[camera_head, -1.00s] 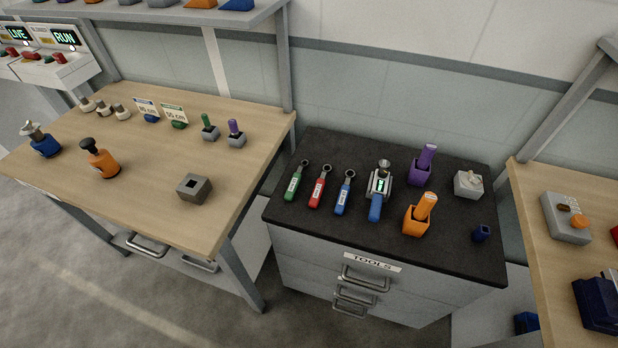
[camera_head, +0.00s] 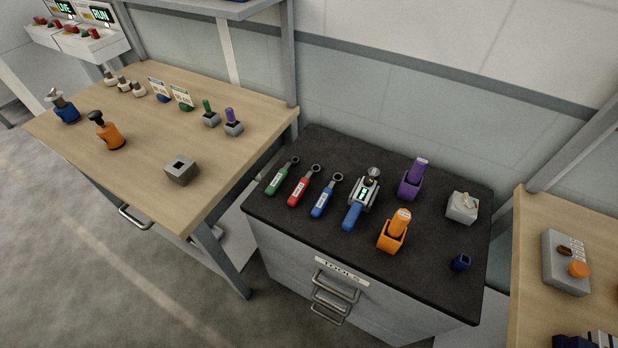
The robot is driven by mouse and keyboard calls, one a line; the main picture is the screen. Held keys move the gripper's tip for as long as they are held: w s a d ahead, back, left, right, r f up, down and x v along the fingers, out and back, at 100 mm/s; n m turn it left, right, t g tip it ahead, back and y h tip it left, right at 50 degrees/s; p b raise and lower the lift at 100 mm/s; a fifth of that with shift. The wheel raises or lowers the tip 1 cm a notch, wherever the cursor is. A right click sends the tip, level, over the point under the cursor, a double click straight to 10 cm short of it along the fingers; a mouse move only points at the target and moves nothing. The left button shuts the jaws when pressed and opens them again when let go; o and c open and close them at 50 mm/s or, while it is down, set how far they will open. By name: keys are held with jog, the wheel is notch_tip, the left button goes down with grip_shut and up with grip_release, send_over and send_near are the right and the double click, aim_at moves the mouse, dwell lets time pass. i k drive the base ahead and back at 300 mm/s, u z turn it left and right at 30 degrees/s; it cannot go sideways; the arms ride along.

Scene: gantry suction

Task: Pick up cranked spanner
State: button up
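Three ring-ended spanners lie side by side on the black top of the tool cabinet: a green-handled spanner (camera_head: 277,181), a red-handled spanner (camera_head: 299,191) and a blue-handled spanner (camera_head: 322,202). Each has a small white label on its handle and a dark ring at the far end. I cannot tell from this view which one is cranked. To their right lies a blue-handled tool (camera_head: 352,215) with a grey head and a lit green display. My gripper is not in view.
On the cabinet top (camera_head: 290,228) also stand a purple holder (camera_head: 410,187), an orange holder (camera_head: 392,237), a grey block (camera_head: 462,208) and a small dark blue cup (camera_head: 461,262). Wooden benches (camera_head: 145,185) flank the cabinet, with a gap on the left. Grey floor lies in front.

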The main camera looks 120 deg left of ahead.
aim_at(272, 188)
jog(key=i, duration=0.55)
jog(key=u, duration=4.4)
jog(key=i, duration=0.5)
jog(key=u, duration=0.65)
jog(key=k, duration=1)
jog(key=u, duration=1.45)
jog(key=i, duration=1.85)
jog(key=z, duration=1.2)
jog(key=i, duration=1)
jog(key=z, duration=1.05)
